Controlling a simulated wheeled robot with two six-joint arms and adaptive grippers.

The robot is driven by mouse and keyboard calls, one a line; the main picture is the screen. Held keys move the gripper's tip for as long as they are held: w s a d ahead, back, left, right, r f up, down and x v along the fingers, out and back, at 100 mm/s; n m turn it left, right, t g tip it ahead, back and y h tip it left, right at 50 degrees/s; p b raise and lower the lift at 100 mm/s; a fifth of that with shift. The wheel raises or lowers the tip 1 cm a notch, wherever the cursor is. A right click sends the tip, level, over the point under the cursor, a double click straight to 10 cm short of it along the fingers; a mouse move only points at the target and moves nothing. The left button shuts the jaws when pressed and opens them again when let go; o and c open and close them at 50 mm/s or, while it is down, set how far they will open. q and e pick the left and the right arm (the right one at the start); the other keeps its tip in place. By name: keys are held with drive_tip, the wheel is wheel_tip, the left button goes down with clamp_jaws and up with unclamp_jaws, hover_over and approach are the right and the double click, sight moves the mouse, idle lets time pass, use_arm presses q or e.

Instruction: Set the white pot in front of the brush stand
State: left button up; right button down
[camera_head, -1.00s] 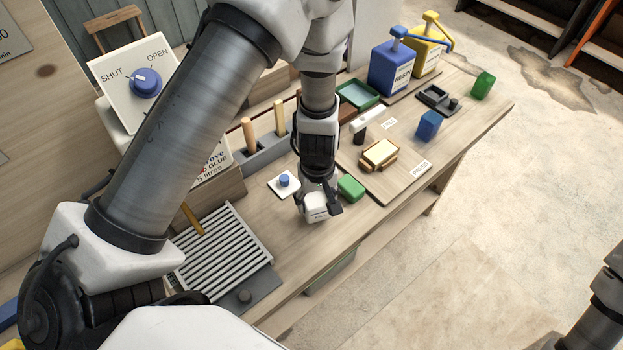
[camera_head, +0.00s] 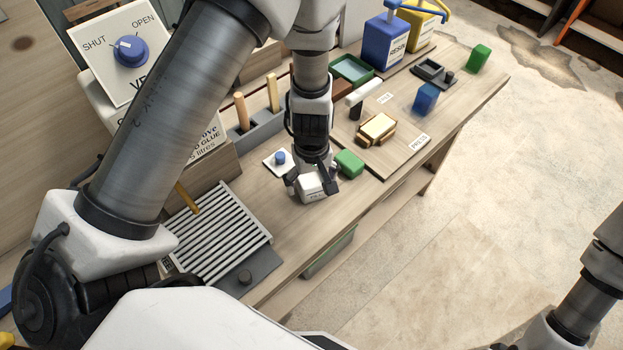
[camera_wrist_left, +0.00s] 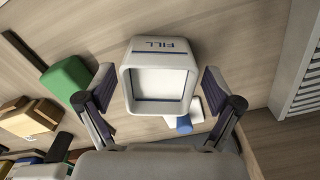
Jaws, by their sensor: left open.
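The white pot (camera_head: 313,187) stands on the workbench, left of the green block. In the left wrist view the pot (camera_wrist_left: 160,85) shows its open square mouth and a FILL label. My left gripper (camera_head: 311,186) is over the pot, its fingers spread on either side. In the wrist view a gap shows between each finger and the pot's walls. A grey stand (camera_head: 262,138) with upright wooden handles, apparently the brush stand, is behind and left of the pot. My right arm shows at the lower right, but its gripper is out of frame.
The green block (camera_head: 349,163) sits close to the pot's right. A white plate with a blue knob (camera_head: 280,158) lies between pot and stand. A slatted grey rack (camera_head: 218,233) is at front left. A wooden board with a brown block (camera_head: 376,130) lies to the right.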

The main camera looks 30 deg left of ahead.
use_arm(q)
drive_tip(key=shift+w+r, duration=0.1)
drive_tip(key=shift+r, duration=0.15)
wheel_tip(320, 180, up, 11)
drive_tip(key=shift+r, duration=0.2)
